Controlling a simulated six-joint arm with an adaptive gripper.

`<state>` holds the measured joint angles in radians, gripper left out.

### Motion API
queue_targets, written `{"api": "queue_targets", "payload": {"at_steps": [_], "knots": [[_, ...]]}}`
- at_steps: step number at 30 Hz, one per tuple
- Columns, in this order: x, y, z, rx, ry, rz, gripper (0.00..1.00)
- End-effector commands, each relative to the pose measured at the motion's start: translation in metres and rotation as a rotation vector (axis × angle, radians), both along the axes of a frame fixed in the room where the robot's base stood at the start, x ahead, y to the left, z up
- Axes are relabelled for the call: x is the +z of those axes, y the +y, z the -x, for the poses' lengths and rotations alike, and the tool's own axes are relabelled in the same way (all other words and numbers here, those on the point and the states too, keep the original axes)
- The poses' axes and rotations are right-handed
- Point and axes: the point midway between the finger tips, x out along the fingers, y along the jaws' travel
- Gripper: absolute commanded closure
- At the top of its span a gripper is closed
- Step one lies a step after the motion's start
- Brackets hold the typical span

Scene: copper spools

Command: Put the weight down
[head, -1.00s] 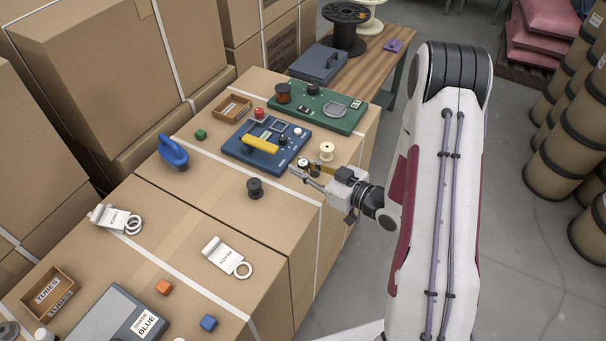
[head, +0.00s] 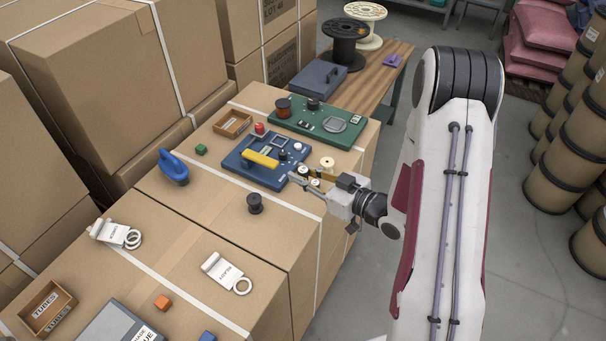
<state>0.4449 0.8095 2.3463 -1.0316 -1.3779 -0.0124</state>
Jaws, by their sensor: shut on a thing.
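My gripper (head: 314,181) is at the right edge of the cartons, just in front of the blue panel (head: 238,167). Its fingers are closed on a small round piece, dark with a pale top, which I take to be the weight (head: 315,183). The fingers partly hide it, and I cannot tell whether its underside touches the carton. Another small dark-and-pale round piece (head: 302,169) is close beside the fingers. A cream spool (head: 327,163) stands just behind the gripper.
A black spool (head: 255,204) stands on open cardboard left of the gripper. A yellow handle (head: 261,159) rises from the blue panel. A green panel (head: 322,121) lies behind. A blue handled object (head: 174,167) sits at the left. The front carton has bare areas.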

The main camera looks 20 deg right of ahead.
Motion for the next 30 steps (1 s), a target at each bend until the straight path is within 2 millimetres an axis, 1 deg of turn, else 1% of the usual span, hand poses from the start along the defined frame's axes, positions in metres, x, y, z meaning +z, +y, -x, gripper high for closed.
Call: {"api": "queue_targets", "payload": {"at_steps": [5, 8, 11, 17, 21, 30], "knots": [[0.0, 0.002, 0.0, 0.003, -0.001, 0.0, 1.0], [0.001, 0.007, 0.0, 0.014, -0.002, 0.001, 1.0], [0.003, 0.017, -0.001, 0.033, -0.002, 0.0, 1.0], [0.014, 0.051, -0.002, 0.093, -0.004, 0.0, 1.0], [0.023, 0.078, -0.005, 0.123, -0.003, 0.0, 1.0], [0.043, 0.129, -0.011, 0.136, -0.002, 0.0, 1.0]]}}
